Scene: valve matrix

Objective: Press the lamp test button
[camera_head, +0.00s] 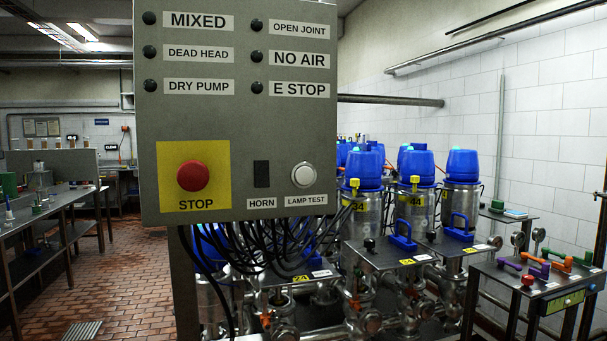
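The lamp test button (303,176) is a round, pale button in a metal ring. It sits at the lower right of a grey control panel (240,130), just above its "LAMP TEST" label (306,200). Nothing covers it. The panel's several small round lamps (257,57) look dark. Neither of my grippers shows in the head view.
A red STOP button (193,176) on a yellow plate and a dark HORN slot (261,174) are left of the lamp test button. Black cables (270,245) hang below the panel. Behind stand blue-topped valves (363,167) and a side table (540,285) with coloured handles.

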